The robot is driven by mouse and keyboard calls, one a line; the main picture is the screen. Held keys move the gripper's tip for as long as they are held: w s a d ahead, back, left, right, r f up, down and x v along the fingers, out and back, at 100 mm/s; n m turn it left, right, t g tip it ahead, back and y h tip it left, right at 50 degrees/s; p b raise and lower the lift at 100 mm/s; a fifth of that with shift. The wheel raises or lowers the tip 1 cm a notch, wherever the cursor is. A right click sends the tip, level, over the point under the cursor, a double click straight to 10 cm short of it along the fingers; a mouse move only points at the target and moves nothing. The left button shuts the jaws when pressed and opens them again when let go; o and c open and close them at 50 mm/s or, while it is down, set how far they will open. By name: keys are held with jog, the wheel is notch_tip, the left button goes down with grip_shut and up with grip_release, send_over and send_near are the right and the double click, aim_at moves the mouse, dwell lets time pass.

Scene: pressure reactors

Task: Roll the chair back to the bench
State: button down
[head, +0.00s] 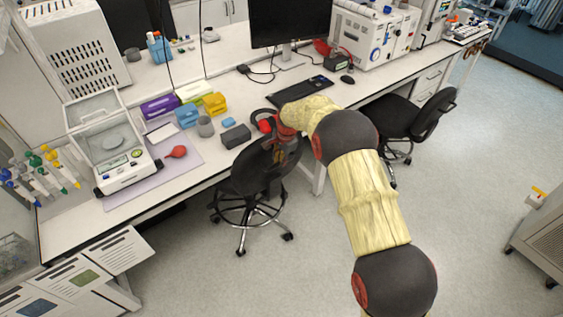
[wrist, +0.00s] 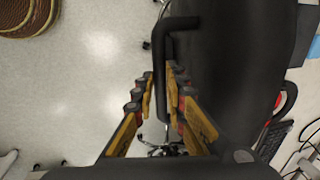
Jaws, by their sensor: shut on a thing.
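The black wheeled chair (head: 240,183) stands on the floor right at the front edge of the white bench (head: 215,168), with its seat beside the bench and its star base below. My gripper (head: 279,152) is at the chair's upper right side, partly hidden by my own arm. In the wrist view, my gripper's yellow-padded fingers (wrist: 163,84) are closed around a black bar of the chair (wrist: 159,60). The chair's broad dark backrest (wrist: 225,70) fills the area to the right of the bar.
A second black chair (head: 405,118) stands further right along the bench. The bench top holds a keyboard (head: 305,89), a monitor (head: 290,22), a balance (head: 112,148) and coloured boxes. A grey cabinet (head: 545,235) stands at the right. The floor in front is clear.

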jog(key=c, duration=1.8)
grip_release()
jog(key=shift+c, duration=0.2)
jog(key=shift+o, duration=0.2)
jog(key=shift+r, duration=0.1)
notch_tip(320, 180, up, 12)
jog(key=s+d, duration=0.1)
jog(key=s, duration=0.1)
jog(key=shift+d+f, duration=0.2)
jog(key=shift+d, duration=0.05)
